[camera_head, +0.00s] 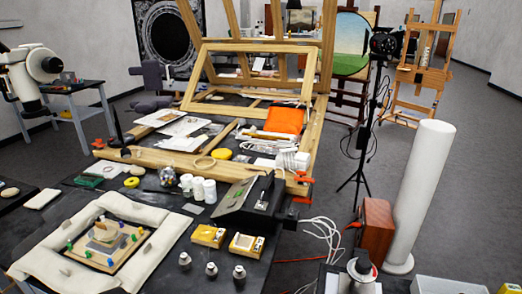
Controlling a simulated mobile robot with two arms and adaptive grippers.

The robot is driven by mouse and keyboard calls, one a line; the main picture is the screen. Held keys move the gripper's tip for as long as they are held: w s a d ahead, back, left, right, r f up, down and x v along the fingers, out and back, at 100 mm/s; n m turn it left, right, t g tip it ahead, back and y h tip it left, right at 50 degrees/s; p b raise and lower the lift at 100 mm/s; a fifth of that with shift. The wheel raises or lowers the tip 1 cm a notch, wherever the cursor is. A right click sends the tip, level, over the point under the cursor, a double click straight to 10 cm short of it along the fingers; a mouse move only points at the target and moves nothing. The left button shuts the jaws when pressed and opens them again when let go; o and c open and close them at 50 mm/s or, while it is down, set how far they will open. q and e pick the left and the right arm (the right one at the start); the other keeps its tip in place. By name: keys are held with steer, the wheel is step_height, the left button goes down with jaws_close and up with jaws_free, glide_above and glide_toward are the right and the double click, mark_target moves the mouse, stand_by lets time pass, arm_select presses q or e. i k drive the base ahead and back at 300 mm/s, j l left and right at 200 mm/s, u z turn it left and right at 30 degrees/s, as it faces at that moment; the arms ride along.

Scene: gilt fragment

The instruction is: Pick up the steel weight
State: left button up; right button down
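Three small steel weights with knobs stand upright in a loose row on the dark table near the front: a left one (185,260), a middle one (211,270) and a right one (239,274). They stand apart from each other, and nothing is holding them. I cannot tell which one the task means.
A padded cream frame (165,238) surrounds a board (105,243) with small coloured pieces, left of the weights. A black sloped case (248,200) stands farther back. Bare table surrounds the weights.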

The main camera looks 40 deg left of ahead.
mark_target(211, 270)
steer(key=u, duration=1.85)
